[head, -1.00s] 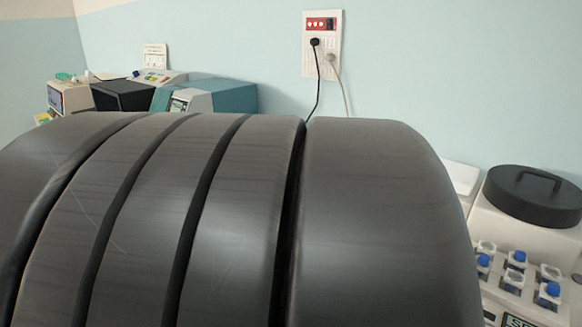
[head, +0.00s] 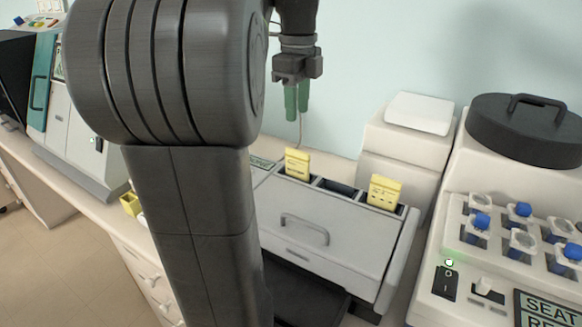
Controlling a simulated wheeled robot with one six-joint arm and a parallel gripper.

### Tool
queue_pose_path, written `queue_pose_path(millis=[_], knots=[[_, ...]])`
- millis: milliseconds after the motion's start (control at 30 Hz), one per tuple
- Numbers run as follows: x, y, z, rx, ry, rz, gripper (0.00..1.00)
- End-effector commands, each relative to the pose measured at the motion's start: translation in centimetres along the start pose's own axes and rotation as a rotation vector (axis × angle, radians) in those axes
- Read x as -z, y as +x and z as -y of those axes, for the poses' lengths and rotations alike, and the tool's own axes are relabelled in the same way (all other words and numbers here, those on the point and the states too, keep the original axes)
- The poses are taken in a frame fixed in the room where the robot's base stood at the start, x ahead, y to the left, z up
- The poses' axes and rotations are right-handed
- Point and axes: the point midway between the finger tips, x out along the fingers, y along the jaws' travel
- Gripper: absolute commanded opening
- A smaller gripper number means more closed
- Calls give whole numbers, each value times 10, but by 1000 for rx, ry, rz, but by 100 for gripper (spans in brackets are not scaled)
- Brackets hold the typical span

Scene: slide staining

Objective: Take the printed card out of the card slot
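Two yellow printed cards stand upright in dark slots on top of a white and grey box (head: 330,238) with a front handle. One card (head: 298,163) is in the left slot and the other card (head: 384,191) is in the right slot. A slot between them (head: 340,187) shows dark, with no card sticking up. My gripper (head: 297,112) hangs fingers down, with green fingertips, and appears above and behind the left card, apart from it. The fingers look close together, and nothing shows between them. Their opening is unclear from this angle.
A machine with a black lid (head: 530,125) and blue-capped tubes stands at the right. A white device (head: 408,140) is behind the box. A teal and white machine (head: 75,140) is at the left. A small yellow container (head: 131,204) lies near the counter's edge.

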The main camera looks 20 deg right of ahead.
Motion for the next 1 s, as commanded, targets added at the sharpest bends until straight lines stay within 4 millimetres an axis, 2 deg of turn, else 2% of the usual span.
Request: queue_pose_path(millis=[133,400,667,900,1000], knots=[[0,18,0,-4,11,-2,35],[0,69,0,-3,9,-1,35],[0,89,0,-2,8,0,35],[2,125,0,-4,8,-2,35],[2,134,0,-3,8,-1,35]])
